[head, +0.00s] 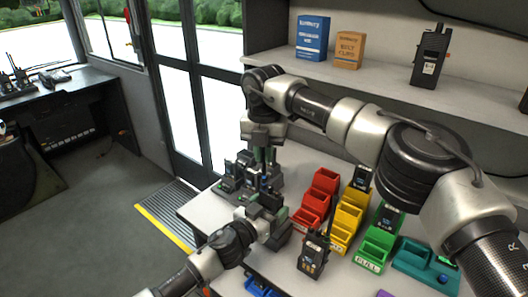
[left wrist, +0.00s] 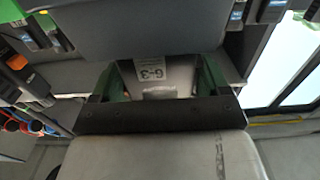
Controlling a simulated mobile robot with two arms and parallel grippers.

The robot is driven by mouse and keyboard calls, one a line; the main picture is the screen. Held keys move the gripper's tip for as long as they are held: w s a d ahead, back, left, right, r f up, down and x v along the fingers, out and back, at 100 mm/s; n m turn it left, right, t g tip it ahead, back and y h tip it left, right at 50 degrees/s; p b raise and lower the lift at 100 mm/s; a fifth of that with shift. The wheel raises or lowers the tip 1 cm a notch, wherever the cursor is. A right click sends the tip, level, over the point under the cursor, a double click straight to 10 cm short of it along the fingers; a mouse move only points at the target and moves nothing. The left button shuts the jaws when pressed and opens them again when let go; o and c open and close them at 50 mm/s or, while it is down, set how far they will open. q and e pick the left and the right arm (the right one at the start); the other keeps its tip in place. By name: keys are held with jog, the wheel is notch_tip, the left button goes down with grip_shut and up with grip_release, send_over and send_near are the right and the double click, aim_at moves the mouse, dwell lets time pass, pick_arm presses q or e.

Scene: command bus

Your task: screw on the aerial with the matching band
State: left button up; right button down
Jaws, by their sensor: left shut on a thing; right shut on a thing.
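In the head view my left gripper (head: 268,214) is low over the table by the rack of radios. It is shut on a dark radio, which the left wrist view shows between the green-edged fingers, with a white label (left wrist: 151,73) that looks like "G-3". My right gripper (head: 263,154) reaches down from above, just behind my left one. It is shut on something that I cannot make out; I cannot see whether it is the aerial. The radio's top, any aerial and its coloured band are hidden or too small to tell.
Dark radios in a rack (head: 230,183) stand close left of my grippers. Red bins (head: 318,195), yellow bins (head: 347,217) and green bins (head: 378,245) stand to the right. A radio (head: 314,255) stands upright in front. A shelf (head: 385,84) with boxes and a radio (head: 430,57) is above.

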jog(key=m, duration=0.9)
jog(key=shift+m, duration=0.3)
jog(key=m, duration=0.5)
jog(key=shift+m, duration=0.4)
jog(key=m, duration=0.5)
jog(key=c, duration=1.2)
grip_release()
